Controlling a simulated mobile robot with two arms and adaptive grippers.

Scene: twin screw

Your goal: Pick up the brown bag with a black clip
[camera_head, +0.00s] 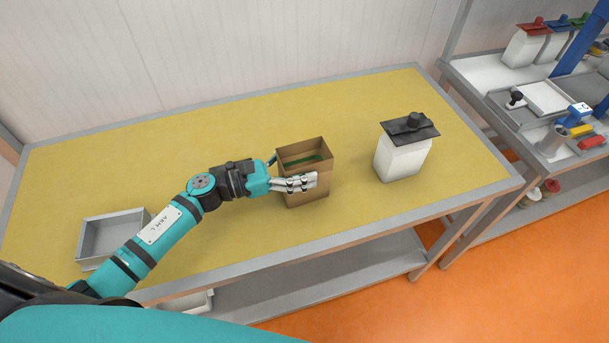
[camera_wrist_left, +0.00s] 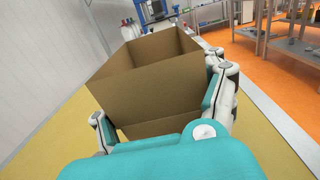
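A white bag (camera_head: 400,160) with a black clip (camera_head: 409,130) on top stands to the right. My right gripper is not in view.
A grey metal tray (camera_head: 112,235) lies at the table's left front. Bare yellow table (camera_head: 230,130) lies behind the brown bag and between the two bags. A shelf rack (camera_head: 480,75) with white bags under red, blue and green tops stands at the right.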

